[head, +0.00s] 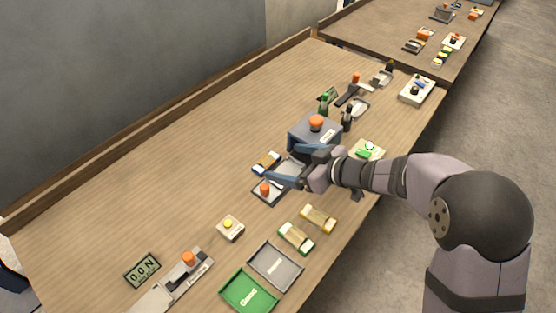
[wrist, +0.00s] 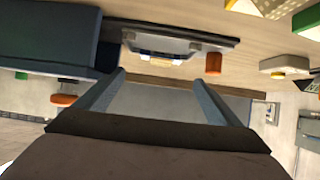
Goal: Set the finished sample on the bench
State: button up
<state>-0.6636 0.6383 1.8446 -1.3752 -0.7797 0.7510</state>
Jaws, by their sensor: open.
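No piece is marked as the finished sample. A small block with blue ends (head: 266,162) lies by the far end of a grey plate fixture with an orange knob (head: 265,188); I cannot tell whether it is the sample. In the wrist view a blue-and-white piece (wrist: 160,55) shows just beyond my fingertips. My gripper (head: 278,163) is open, its two blue-grey fingers spread over the fixture, with nothing seen between them. Similar blocks, one yellow-ended (head: 318,218) and one green-ended (head: 296,238), lie apart on the bench.
A blue-grey machine with an orange knob (head: 315,132) stands close beside my gripper. A green tray (head: 247,292) and a grey tray (head: 275,266) lie at the front. A yellow button box (head: 230,228) sits nearby. The bench's left side (head: 150,190) is largely clear.

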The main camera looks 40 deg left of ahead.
jog(key=shift+v, duration=2.25)
jog(key=shift+w, duration=0.1)
